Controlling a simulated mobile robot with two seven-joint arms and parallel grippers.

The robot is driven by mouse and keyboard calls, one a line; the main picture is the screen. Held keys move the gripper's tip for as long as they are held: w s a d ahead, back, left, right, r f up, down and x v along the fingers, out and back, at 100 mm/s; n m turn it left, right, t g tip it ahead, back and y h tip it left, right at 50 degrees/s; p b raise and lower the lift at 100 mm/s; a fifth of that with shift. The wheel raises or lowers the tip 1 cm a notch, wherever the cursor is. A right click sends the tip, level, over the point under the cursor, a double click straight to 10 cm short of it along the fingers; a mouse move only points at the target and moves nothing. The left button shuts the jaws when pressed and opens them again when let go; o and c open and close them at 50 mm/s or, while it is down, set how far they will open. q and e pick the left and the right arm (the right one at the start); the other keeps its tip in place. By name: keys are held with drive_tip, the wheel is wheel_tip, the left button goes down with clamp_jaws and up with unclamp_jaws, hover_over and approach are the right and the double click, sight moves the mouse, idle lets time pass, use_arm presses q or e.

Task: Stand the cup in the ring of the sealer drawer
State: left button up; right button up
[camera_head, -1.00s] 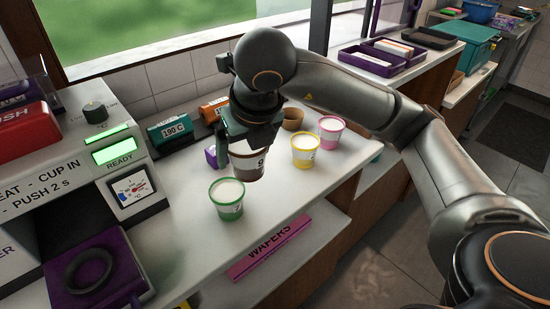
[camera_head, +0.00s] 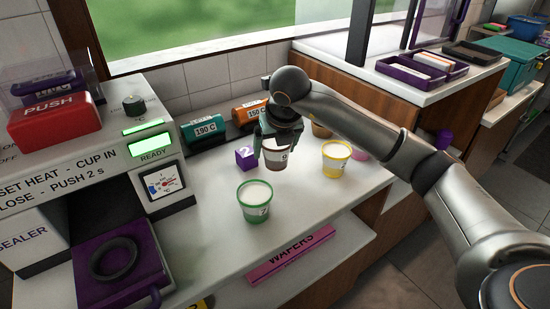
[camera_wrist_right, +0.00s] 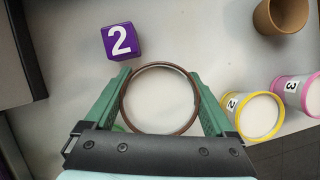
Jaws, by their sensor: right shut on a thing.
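My right gripper (camera_head: 280,140) is shut on a brown cup (camera_head: 278,158) with a white label, held upright behind the green-rimmed cup (camera_head: 255,203). In the right wrist view its fingers (camera_wrist_right: 160,105) lie on both sides of the cup's round brown rim (camera_wrist_right: 160,66). The purple sealer drawer (camera_head: 152,265) is out at the lower left, with its dark ring (camera_head: 113,258) empty. Whether the brown cup touches the counter is unclear. My left gripper is not in view.
The sealer (camera_head: 90,170) stands at the left, its panel reading READY. A purple 2 cube (camera_head: 245,158), a yellow-rimmed cup (camera_head: 334,160), a partly hidden pink cup (camera_head: 360,155) and a tan cup (camera_head: 321,131) stand around the held cup. Counter between drawer and green cup is clear.

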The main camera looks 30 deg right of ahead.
sight(275, 159)
drive_tip(key=shift+w+d+f, duration=0.1)
drive_tip(key=shift+w+f, duration=0.05)
drive_tip(key=shift+f, duration=0.8)
drive_tip(key=shift+w+d+f, duration=0.1)
drive_tip(key=shift+f, duration=0.85)
drive_tip(key=shift+f, duration=0.2)
drive_tip(key=o, duration=1.2)
drive_tip(key=shift+r, duration=0.1)
